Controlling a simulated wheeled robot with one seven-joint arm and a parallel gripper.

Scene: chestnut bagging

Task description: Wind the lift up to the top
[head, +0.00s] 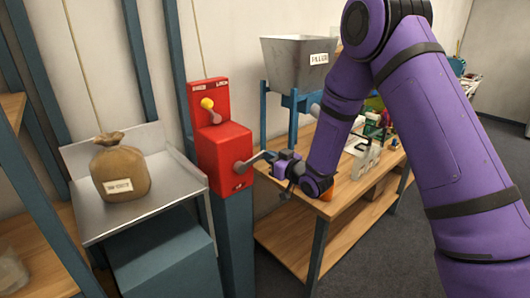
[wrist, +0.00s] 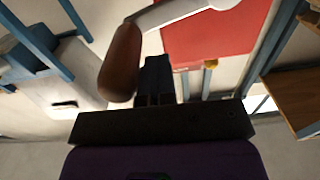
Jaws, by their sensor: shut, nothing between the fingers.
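The lift's grey metal platform (head: 160,205) is at left and carries a tied brown sack (head: 120,172) with a label. A red winch box (head: 224,150) on a blue post has a crank (head: 252,163) on its lower part and a lever with a yellow knob (head: 207,103) above. In the wrist view, the crank's brown handle (wrist: 121,62) and pale arm (wrist: 180,12) show close up. My gripper (head: 272,160) is at the crank's end. Its closed dark fingers (wrist: 156,78) are beside the handle, not around it; whether they touch it I cannot tell.
A wooden workbench (head: 285,232) stands right of the winch, with a labelled grey hopper (head: 298,62) on a blue frame behind it and several items on its top. Wooden shelving (head: 40,235) is at far left. Blue uprights (head: 180,65) rise behind the platform. Dark floor is clear at lower right.

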